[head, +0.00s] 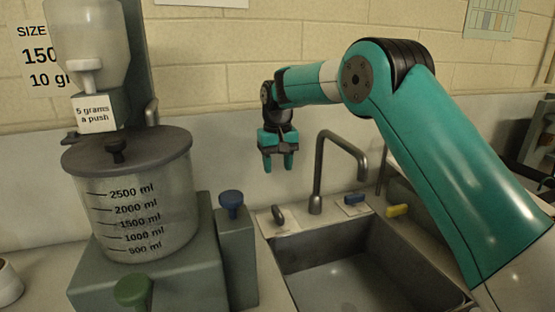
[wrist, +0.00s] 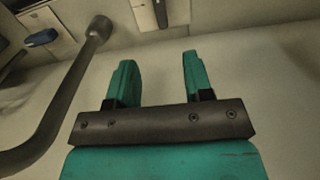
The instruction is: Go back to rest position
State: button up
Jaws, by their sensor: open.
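My gripper (head: 278,162) hangs from my teal arm, fingers pointing down, in front of the pale wall panel. It is above and behind the back left corner of the sink and left of the tap. In the wrist view my gripper (wrist: 156,78) shows two teal fingers spread apart with nothing between them. The fingers touch nothing that I can see.
A grey metal sink (head: 277,247) with a tall curved tap (head: 320,165) lies below. The tap also crosses the left of the wrist view (wrist: 60,110). A lidded measuring vessel (head: 140,205) stands at left on a green-grey base, under a dispenser (head: 88,40).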

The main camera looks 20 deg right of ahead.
jog(key=shift+r, duration=1.1)
